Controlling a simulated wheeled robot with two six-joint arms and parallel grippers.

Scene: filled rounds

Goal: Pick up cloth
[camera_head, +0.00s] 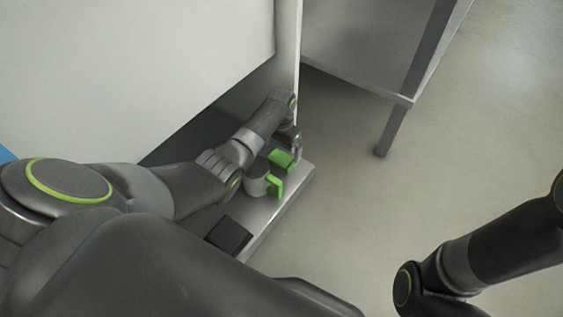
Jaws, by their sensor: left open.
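My left arm reaches into the low metal shelf, and its gripper (296,142) is over the shelf's far end. The gripper is small in view and partly hidden by my own wrist; it is open. A small green piece (281,158) lies just below and beside it. A dark flat square (229,235) lies nearer on the shelf. I cannot tell for sure which of these two is the cloth. My right arm shows at the lower right, but its gripper is out of view.
A grey mug (256,181) with a green handle stands on the shelf (294,195) between the green piece and the dark square. A large white panel (130,65) rises above the shelf. A metal table (365,45) stands behind. The floor to the right is clear.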

